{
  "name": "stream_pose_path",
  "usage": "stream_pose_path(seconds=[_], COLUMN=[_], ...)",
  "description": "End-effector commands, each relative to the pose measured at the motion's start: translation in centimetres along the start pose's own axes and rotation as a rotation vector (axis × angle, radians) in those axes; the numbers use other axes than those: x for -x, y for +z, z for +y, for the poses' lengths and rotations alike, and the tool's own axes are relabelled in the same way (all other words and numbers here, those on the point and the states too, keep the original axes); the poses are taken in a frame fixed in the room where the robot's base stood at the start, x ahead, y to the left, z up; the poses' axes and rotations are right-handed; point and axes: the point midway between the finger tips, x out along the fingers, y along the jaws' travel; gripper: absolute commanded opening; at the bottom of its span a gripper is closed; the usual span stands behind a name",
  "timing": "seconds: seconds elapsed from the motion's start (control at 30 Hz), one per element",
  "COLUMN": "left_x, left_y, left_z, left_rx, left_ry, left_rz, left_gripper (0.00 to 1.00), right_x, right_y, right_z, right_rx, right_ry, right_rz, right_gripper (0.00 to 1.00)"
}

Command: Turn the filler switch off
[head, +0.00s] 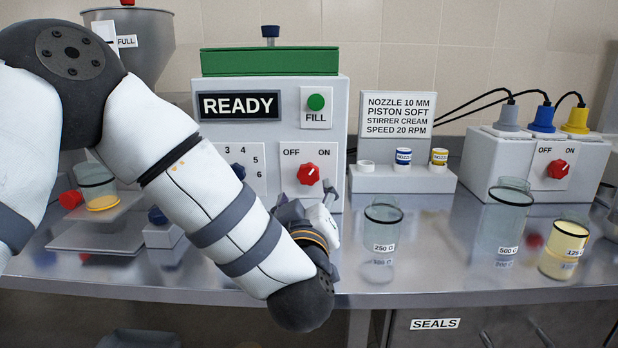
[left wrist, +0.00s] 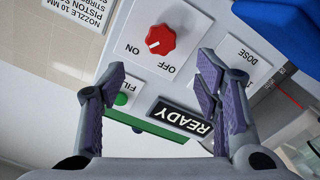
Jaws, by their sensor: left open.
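The filler switch is a red knob (head: 308,174) on the white filler front, with OFF and ON labels above it. In the left wrist view the knob (left wrist: 160,39) appears upside down, and its white mark points towards the ON side. My left gripper (head: 326,204) is just below and in front of the knob in the head view, partly hidden by my own wrist. In the left wrist view its fingers (left wrist: 160,75) are spread apart and empty, and the knob is beyond the tips, apart from them. My right gripper is not in view.
A green FILL button (head: 316,102) and READY display (head: 239,105) are above the switch. A 250 G jar (head: 382,228) stands to the right of my gripper. A second OFF/ON box (head: 499,152) with a red knob (head: 557,169) is farther right.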

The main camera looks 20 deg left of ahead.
Motion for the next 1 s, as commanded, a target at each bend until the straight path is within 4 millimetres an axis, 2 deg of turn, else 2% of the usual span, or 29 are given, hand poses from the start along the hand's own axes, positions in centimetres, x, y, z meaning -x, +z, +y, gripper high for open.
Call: stream_pose_path(seconds=[0.1, 0.3, 0.47, 0.7, 0.73, 0.93, 1.0], left_x=[-3.3, -7.6, -9.1, -9.3, -9.3, -9.2, -9.2], left_y=[0.3, 0.4, 0.2, 0.2, 0.2, 0.2, 0.2], left_z=[-0.3, -0.3, -0.1, -0.1, -0.1, -0.1, -0.1], left_rx=[0.001, -0.001, -0.002, -0.002, -0.002, -0.002, -0.002], left_ry=[-0.005, -0.003, 0.0, 0.001, 0.001, 0.001, 0.001], left_rz=[0.0, -0.003, -0.002, -0.003, -0.003, -0.003, -0.003], left_gripper=[0.57, 0.57, 0.57, 0.57, 0.55, 0.1, 0.09], right_x=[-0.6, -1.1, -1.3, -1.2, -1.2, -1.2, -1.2], right_y=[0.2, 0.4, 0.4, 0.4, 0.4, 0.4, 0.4], right_z=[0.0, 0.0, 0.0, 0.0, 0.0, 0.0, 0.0], right_rx=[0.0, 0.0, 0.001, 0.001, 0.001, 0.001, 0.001], right_ry=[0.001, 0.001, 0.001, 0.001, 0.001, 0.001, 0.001], right_rz=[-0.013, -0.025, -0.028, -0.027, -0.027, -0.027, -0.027], right_gripper=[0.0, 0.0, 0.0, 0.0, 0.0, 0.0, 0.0])
